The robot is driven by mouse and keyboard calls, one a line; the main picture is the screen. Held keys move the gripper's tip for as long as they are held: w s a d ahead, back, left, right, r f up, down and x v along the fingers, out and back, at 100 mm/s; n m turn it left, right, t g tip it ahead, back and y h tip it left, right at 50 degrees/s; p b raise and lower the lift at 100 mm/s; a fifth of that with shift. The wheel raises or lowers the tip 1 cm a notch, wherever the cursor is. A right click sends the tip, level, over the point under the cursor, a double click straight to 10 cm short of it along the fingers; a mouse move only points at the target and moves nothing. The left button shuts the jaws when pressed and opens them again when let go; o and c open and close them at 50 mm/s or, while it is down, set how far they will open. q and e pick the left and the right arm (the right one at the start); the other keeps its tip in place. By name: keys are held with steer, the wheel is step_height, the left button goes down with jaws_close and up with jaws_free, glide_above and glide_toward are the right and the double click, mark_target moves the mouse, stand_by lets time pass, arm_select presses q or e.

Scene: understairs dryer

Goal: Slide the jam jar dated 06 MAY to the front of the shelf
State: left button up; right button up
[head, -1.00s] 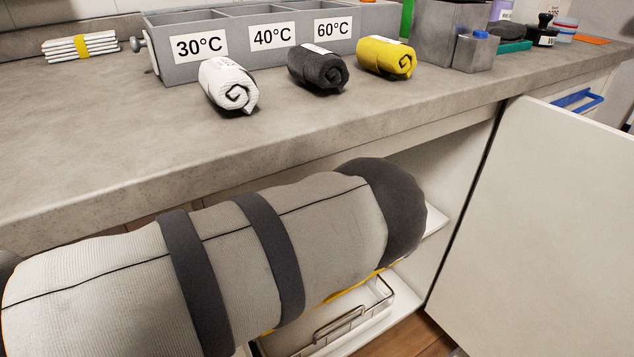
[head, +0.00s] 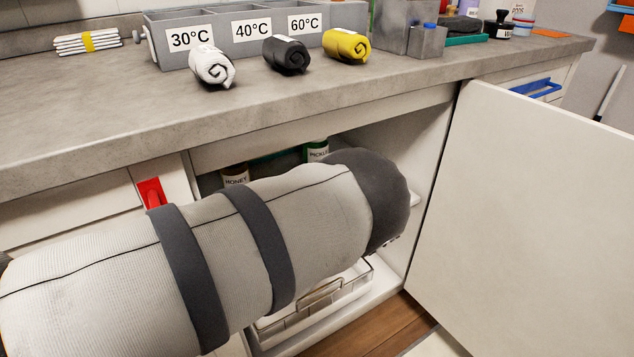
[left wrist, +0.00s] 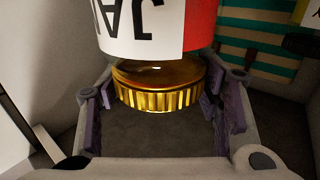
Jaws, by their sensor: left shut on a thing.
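In the left wrist view a jar (left wrist: 150,30) with a white and red label and a gold ribbed lid (left wrist: 160,96) sits between my left fingers. Its label shows upside-down letters that read "JA"; no date is readable. My left gripper (left wrist: 158,103) is shut on it around the lid. In the head view my left arm reaches into the open cupboard and hides the gripper and this jar. My right gripper is in neither view.
Behind my arm stand a honey jar (head: 236,174) and a pickle jar (head: 317,151) in the cupboard. A wire basket (head: 315,300) is below. The open door (head: 535,200) bounds the right. The counter (head: 90,110) is above, with rolled cloths near its labelled bins.

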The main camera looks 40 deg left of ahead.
arm_select(q)
steer(key=shift+f, duration=0.1)
steer(key=o, duration=1.7)
steer(key=shift+o, duration=0.2)
steer(key=v, duration=1.2)
steer(key=shift+w, duration=0.1)
